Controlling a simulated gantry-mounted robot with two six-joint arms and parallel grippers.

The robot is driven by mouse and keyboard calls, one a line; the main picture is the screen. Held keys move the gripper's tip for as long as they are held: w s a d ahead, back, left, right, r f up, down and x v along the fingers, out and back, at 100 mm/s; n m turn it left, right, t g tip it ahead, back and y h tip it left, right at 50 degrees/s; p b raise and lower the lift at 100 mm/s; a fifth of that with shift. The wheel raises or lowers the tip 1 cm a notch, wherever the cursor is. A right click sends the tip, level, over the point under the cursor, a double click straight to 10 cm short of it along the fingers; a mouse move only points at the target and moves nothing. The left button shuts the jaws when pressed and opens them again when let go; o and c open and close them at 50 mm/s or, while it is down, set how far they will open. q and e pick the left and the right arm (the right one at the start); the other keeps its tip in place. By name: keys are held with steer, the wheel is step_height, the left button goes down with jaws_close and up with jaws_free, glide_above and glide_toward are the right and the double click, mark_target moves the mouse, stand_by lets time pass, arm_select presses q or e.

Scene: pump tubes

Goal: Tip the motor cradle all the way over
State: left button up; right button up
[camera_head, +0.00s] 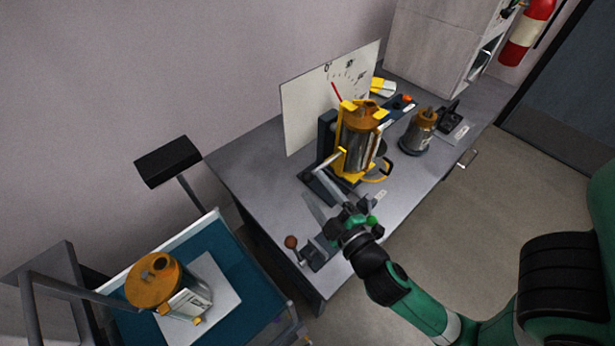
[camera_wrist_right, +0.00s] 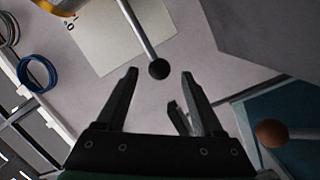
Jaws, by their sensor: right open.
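The motor cradle (camera_head: 340,160) is a yellow frame on the workbench, holding an upright metal motor (camera_head: 358,145) with an orange top. A silver lever (camera_head: 328,160) sticks out from the cradle toward the lower left. In the right wrist view, a silver rod (camera_wrist_right: 139,28) ends in a black knob (camera_wrist_right: 159,69), which appears between the fingertips. My right gripper (camera_head: 318,198) is in front of the cradle, near the lever; it also shows in the right wrist view (camera_wrist_right: 160,76) with fingers spread. I cannot tell whether it touches the knob. My left gripper is out of view.
A white dial panel (camera_head: 310,105) stands behind the cradle. A second motor (camera_head: 420,132) stands right of it. A brown-knobbed lever (camera_head: 291,242) is at the bench's near left. A blue cart (camera_head: 236,283) carries another orange-topped motor (camera_head: 155,282).

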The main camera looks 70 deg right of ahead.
mark_target(311, 182)
steer(key=x, duration=0.4)
steer(key=shift+w+d, duration=0.1)
steer(key=shift+w, duration=0.05)
steer(key=shift+c, duration=0.3)
jaws_close()
stand_by(1.0)
